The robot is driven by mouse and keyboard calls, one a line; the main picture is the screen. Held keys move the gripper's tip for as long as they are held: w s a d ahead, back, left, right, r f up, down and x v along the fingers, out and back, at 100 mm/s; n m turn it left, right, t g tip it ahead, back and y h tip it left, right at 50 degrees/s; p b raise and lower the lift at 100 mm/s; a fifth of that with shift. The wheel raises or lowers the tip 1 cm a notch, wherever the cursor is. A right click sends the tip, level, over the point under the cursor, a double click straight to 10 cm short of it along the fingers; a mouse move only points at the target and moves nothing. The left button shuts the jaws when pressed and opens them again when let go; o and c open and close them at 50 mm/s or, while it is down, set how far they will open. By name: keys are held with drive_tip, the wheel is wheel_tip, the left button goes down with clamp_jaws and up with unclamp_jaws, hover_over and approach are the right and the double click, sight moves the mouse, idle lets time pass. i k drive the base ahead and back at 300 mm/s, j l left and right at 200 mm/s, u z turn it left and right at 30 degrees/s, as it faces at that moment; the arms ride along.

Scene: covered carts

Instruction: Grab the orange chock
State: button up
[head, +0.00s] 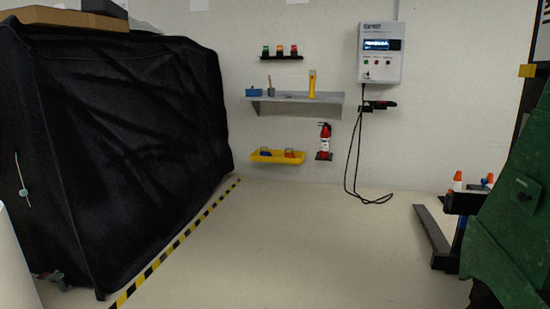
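I cannot make out a chock for certain. Small orange pieces (458,177) with white lower parts stand at the right, by the dark metal frame. One more shows partly behind the green cover. A small orange-red item (290,154) lies in the yellow tray (262,160) on the back wall, beside a dark blue one; it is too small to identify. My gripper is not in this view.
A black-covered cart (130,150) fills the left, with yellow-black floor tape (175,246) along it. A green cover (505,235) and a dark frame (432,230) stand right. A shelf (290,97), extinguisher (324,142) and control box (380,54) are on the wall. The middle floor is clear.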

sight(286, 155)
drive_tip(key=i+z, duration=0.35)
drive_tip(key=i, duration=3.8)
drive_tip(key=i+l+u, duration=0.1)
drive_tip(key=i+u, duration=0.15)
drive_tip(key=i, duration=0.3)
drive_tip(key=i+l+u, duration=0.25)
drive_tip(key=i, duration=0.25)
drive_tip(key=i+l+u, duration=0.25)
drive_tip(key=i, duration=0.25)
drive_tip(key=i+l+u, duration=0.25)
drive_tip(key=i, duration=0.25)
